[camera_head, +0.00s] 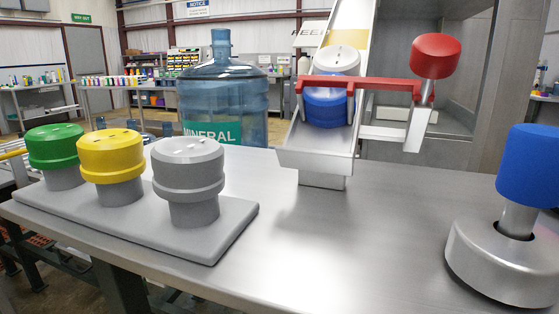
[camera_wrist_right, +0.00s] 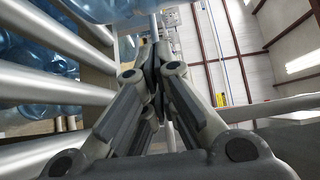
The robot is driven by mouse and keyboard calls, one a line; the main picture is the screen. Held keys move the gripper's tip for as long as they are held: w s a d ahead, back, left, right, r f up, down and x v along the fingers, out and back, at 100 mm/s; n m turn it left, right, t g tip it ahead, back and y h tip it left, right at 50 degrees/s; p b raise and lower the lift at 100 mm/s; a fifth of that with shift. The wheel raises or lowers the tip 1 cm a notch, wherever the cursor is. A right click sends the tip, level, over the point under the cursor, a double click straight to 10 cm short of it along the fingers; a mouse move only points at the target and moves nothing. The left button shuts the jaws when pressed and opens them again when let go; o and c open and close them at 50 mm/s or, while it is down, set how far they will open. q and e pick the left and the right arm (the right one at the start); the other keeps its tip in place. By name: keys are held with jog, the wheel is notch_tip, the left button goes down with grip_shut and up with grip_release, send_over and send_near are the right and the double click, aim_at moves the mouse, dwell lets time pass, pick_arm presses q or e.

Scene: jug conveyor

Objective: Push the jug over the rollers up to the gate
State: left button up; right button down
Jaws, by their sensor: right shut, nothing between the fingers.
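A large clear-blue water jug (camera_head: 222,98) with a green "MINERAL" label stands upright behind the steel table in the head view; its lower part is hidden. In the right wrist view, metal rollers (camera_wrist_right: 50,95) run along the left side. Clear-blue plastic (camera_wrist_right: 112,8) shows at the top edge, and more lies beyond the rollers at the left. My right gripper (camera_wrist_right: 155,68) is shut and empty, close beside the rollers. I cannot tell whether it touches the jug. I cannot make out the conveyor's gate. My left gripper is not in view.
The steel table (camera_head: 330,230) holds a grey block (camera_head: 225,235) with green, yellow and grey caps at the left. A blue-topped push button (camera_head: 540,170) stands at the right. A sloping chute (camera_head: 300,140) with caps and a red bar (camera_head: 385,83) stands behind.

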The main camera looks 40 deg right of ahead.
pick_arm(q)
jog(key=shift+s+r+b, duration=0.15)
jog(key=shift+b, duration=0.45)
pick_arm(e)
jog(key=w, duration=1)
jog(key=shift+d+f, duration=0.15)
jog(key=shift+d, duration=0.1)
